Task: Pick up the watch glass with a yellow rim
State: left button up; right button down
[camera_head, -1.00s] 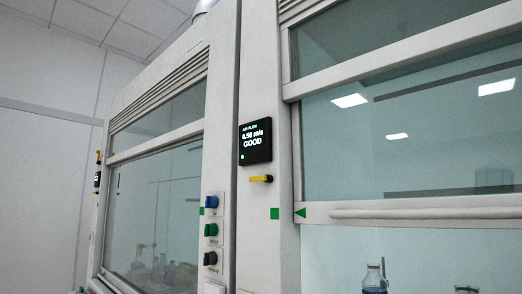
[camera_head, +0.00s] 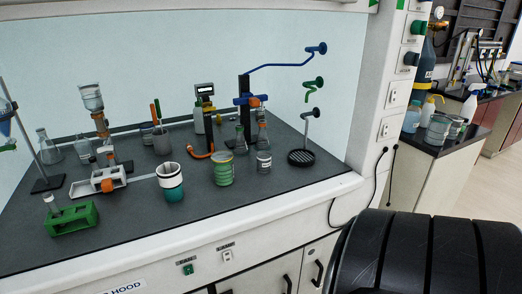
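I cannot make out a watch glass with a yellow rim in the head view. A short green stack or jar with a pale yellowish top (camera_head: 224,168) stands near the front of the hood's dark worktop; I cannot tell what it is. Neither of my grippers shows in this view.
A side bench (camera_head: 432,149) at the right carries bottles and jars. A white post (camera_head: 392,100) separates them.

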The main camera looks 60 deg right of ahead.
aim_at(220, 156)
jog(key=l+z, duration=0.1)
jog(key=z, duration=1.45)
